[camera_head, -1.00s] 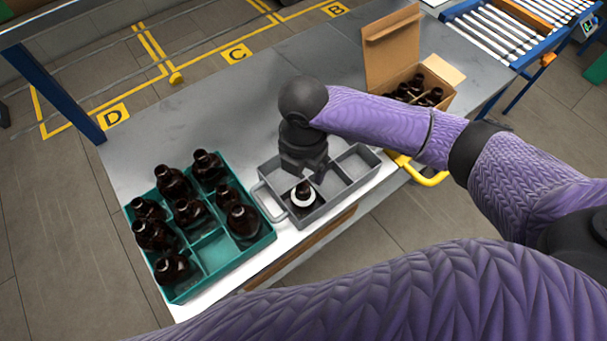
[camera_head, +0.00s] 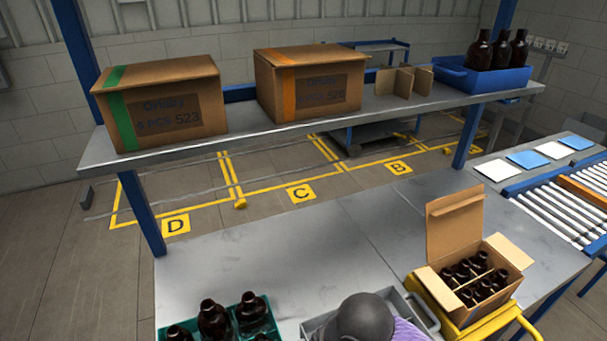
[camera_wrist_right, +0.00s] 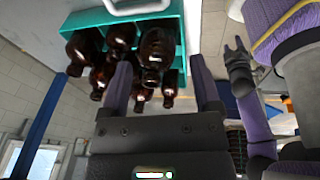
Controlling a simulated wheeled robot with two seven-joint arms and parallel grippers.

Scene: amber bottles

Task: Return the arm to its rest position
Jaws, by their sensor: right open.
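In the head view, the dark rounded joint (camera_head: 365,318) and a bit of purple sleeve of my right arm show at the bottom edge, over the grey tray (camera_head: 425,312). My right gripper is hidden there. In the right wrist view, my right gripper (camera_wrist_right: 162,85) has its two fingers apart with nothing held between them. Brown bottles in the teal crate (camera_wrist_right: 181,45) show behind the fingers, upside down in this view. What seems to be my left gripper (camera_wrist_right: 236,48) hangs beside a purple arm at the right; it is too small to read.
The teal crate (camera_head: 284,335) with amber bottles stands at the front of the table. An open carton (camera_head: 447,290) of bottles is on the right, beside a roller conveyor (camera_head: 560,205). A shelf (camera_head: 300,125) with two boxes crosses above. The table's middle (camera_head: 300,250) is clear.

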